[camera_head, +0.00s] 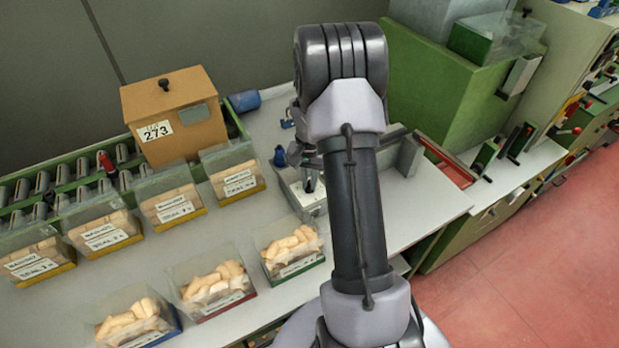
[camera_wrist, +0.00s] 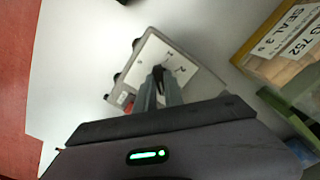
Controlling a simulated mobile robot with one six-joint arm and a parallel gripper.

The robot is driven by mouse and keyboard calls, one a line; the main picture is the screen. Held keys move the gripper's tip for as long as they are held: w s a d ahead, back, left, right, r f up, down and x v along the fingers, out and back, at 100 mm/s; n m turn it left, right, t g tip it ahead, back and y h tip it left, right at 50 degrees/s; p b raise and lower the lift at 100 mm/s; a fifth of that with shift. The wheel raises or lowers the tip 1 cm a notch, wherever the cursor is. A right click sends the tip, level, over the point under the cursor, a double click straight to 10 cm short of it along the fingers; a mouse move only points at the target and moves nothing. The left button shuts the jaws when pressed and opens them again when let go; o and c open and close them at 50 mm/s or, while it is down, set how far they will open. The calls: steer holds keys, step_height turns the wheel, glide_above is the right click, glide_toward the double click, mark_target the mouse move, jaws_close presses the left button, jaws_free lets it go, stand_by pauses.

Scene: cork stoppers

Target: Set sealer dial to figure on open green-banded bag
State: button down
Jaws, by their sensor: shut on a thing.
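The sealer (camera_head: 311,201) is a small grey box on the bench, partly behind my arm. The wrist view shows its white dial plate (camera_wrist: 188,77) with dark figures, of which I cannot read all. My gripper (camera_wrist: 160,80) is shut on the black dial knob (camera_wrist: 158,72) in the middle of the plate. The fingers hide part of the knob, so I cannot tell which figure it points at. The open green-banded bag (camera_head: 292,252) holds corks and stands at the bench front, left of my arm. Its label is too small to read in the head view.
Open bags with red (camera_head: 212,290) and blue (camera_head: 140,322) bands stand to its left. Behind are several yellow-banded bags; one (camera_wrist: 284,45) shows "SEAL 3" in the wrist view. A wooden box (camera_head: 175,115) marked 273 and a green machine (camera_head: 440,90) stand at the back.

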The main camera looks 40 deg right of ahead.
mark_target(309, 184)
steer(key=n+p, duration=0.1)
steer(key=n, duration=0.3)
steer(key=shift+r, duration=0.1)
steer(key=shift+n+p, duration=0.85)
steer(key=shift+n, duration=1.25)
steer(key=c, duration=1.4)
jaws_free()
steer(key=shift+c, duration=0.2)
step_height(309, 184, up, 17)
steer(key=p, duration=0.4)
steer(key=shift+p, duration=0.4)
steer(key=shift+r, duration=0.15)
